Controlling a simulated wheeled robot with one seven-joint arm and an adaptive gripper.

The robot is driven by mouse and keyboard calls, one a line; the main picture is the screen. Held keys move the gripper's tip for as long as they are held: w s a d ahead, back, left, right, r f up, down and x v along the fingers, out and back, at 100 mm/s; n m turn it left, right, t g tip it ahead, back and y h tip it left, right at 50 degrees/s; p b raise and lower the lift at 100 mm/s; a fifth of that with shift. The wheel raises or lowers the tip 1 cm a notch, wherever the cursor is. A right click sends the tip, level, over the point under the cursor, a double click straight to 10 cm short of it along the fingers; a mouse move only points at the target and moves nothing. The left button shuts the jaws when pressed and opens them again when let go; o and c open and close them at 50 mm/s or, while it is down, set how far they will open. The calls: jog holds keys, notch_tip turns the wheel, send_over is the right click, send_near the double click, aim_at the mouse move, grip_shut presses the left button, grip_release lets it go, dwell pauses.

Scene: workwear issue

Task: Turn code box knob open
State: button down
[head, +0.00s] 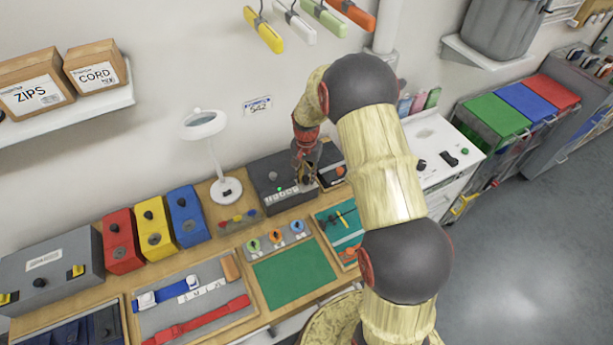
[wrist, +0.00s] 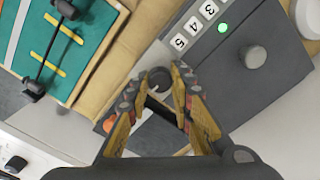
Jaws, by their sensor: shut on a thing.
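The code box (head: 262,172) is a dark grey box at the back of the bench, with a row of white number tiles along its front edge. In the wrist view the code box (wrist: 285,75) shows tiles, a lit green light (wrist: 222,28) and a round grey knob on top (wrist: 252,57). My gripper (head: 305,178) is at the box's right end. In the wrist view my gripper (wrist: 165,84) has its fingertips around another dark round knob (wrist: 158,76) and is shut on it. This knob has a pale mark; the fingers partly hide it.
A dark open-looking tray with an orange item (head: 340,171) lies right of the box. A white lamp (head: 228,190) stands to its left. Red, yellow and blue boxes (head: 155,227) stand farther left. A green mat (head: 293,278) lies clear in front.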

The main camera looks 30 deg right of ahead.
aim_at(306, 177)
jog(key=c, duration=1.8)
grip_release()
notch_tip(306, 177, up, 12)
jog(key=shift+r, duration=0.1)
